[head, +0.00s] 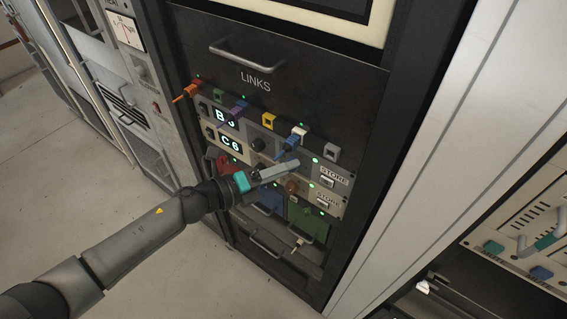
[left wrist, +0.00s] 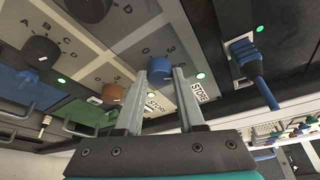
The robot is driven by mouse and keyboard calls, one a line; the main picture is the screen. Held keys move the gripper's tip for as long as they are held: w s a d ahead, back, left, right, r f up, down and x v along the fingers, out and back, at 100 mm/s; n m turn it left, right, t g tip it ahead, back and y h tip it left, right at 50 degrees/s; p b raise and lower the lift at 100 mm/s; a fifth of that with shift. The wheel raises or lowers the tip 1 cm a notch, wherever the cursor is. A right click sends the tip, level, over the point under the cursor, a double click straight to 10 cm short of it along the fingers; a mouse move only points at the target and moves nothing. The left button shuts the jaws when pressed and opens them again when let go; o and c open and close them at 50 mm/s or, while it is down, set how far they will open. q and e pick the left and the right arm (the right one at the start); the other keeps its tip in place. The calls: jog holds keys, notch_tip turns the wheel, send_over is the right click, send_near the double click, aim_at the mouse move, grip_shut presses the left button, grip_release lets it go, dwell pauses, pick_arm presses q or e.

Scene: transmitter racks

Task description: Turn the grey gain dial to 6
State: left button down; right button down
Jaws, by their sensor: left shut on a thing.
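The grey gain dial (left wrist: 159,66) sits on the upper control panel (head: 255,128) of the rack. It shows only partly, between my left fingertips in the left wrist view. My left gripper (head: 294,165) is shut on it, with the fingers one on each side. In the head view the gripper hides the dial. Its pointer setting cannot be read. The upper display (head: 225,115) starts with B; its second character is hard to read. The lower display (head: 231,144) reads C6. My right gripper is not in view.
An orange-brown dial (head: 292,187) and a black knob (left wrist: 40,55) are on the panel below. Another black knob (head: 258,145) is left of my gripper. A blue plug (head: 288,147) with its cable hangs close above my fingers. STORE buttons (head: 327,183) are to the right.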

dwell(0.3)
pick_arm(q)
jog(key=c, duration=0.5)
grip_release()
jog(key=v, duration=1.5)
jog(key=shift+s+r+b, duration=0.1)
jog(key=shift+r+b, duration=0.05)
jog(key=shift+b, duration=0.15)
